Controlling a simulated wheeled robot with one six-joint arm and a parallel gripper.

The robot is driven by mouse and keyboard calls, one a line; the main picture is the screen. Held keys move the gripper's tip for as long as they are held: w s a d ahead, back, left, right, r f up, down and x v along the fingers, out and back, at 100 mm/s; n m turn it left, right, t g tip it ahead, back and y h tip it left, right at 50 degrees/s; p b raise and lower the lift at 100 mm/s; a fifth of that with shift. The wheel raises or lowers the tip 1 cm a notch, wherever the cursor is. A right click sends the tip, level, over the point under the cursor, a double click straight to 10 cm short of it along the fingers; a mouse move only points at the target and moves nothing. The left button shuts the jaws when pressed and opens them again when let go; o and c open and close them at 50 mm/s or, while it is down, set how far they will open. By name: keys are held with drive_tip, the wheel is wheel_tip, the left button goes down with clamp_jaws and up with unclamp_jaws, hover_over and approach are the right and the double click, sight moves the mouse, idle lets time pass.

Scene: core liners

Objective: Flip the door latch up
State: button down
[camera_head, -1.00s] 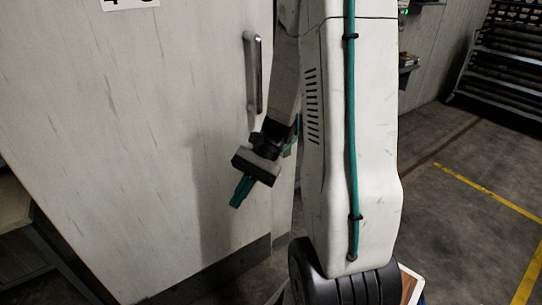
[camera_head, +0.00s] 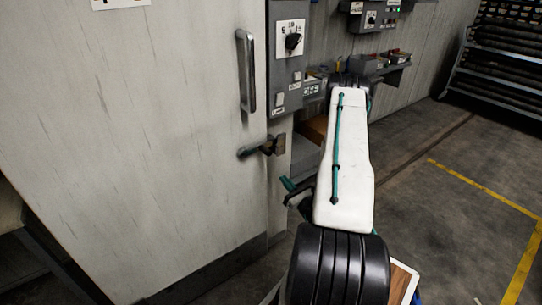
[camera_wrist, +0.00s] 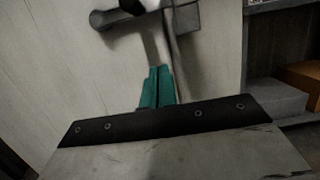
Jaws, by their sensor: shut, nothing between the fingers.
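The door latch (camera_head: 258,148) is a dark lever on the right edge of the pale door (camera_head: 140,140), below the vertical door handle (camera_head: 247,70). Its arm lies about level, with the knob end to the left and a bracket at the right. In the wrist view the latch (camera_wrist: 118,17) shows at the top, beyond my fingertips. My gripper (camera_head: 288,184) has teal fingers and is below and to the right of the latch, apart from it. In the wrist view my gripper (camera_wrist: 158,85) is shut with the fingers together and empty.
A grey control box (camera_head: 288,60) with a dial is mounted right of the door. A shelf (camera_head: 315,85) with small items runs along the wall beyond my arm. An orange-brown box (camera_wrist: 300,78) is at the right in the wrist view. Open floor (camera_head: 430,220) lies to the right.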

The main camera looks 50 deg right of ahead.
sight(267, 149)
drive_tip(key=shift+d+r, duration=0.15)
drive_tip(key=x, duration=1)
drive_tip(key=shift+r, duration=2.05)
drive_tip(key=shift+s, duration=0.1)
